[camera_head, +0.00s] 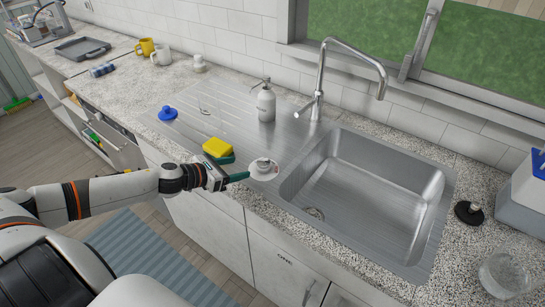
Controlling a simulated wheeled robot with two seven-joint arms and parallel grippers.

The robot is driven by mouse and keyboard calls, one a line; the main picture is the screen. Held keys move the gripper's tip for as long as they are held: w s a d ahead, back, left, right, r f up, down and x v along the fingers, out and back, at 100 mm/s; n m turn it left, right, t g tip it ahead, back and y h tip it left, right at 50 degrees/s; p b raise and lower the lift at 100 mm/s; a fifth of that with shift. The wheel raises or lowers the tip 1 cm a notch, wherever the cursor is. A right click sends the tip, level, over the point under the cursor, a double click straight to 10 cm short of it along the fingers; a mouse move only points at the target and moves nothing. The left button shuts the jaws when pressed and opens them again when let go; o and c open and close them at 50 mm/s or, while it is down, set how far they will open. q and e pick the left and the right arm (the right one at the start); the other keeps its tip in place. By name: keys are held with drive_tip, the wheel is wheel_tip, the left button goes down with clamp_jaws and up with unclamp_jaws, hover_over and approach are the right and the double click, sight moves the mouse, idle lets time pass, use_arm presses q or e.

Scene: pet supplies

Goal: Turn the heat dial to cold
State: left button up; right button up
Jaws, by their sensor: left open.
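No part in view is clearly marked as a heat dial. A small white round piece (264,168) with a raised middle sits at the drainboard's front edge, left of the sink basin. I cannot tell whether it is the dial, and I can read no markings on it. My left gripper (242,174) is open, with its fingers just left of this piece. I cannot tell whether they touch it. A tall metal faucet (320,85) stands behind the sink. My right gripper is not in view.
A yellow and green sponge (217,147) lies close behind my left gripper. A soap bottle (266,103) and a blue knobbed item (168,113) stand on the drainboard. The sink basin (360,195) is empty. A glass (503,274) and a black stopper (468,212) are at right.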

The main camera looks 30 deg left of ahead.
sight(261, 162)
use_arm(q)
drive_tip(key=shift+w+d, duration=0.15)
drive_tip(key=shift+w, duration=0.1)
drive_tip(key=p+x, duration=0.1)
drive_tip(key=x, duration=0.2)
drive_tip(key=shift+r, duration=0.1)
drive_tip(key=p+x, duration=0.1)
drive_tip(key=x, duration=0.6)
drive_tip(key=shift+p, duration=0.35)
drive_tip(key=shift+w+d+f, duration=0.2)
drive_tip(key=shift+w+f, duration=0.05)
drive_tip(key=shift+w, duration=0.1)
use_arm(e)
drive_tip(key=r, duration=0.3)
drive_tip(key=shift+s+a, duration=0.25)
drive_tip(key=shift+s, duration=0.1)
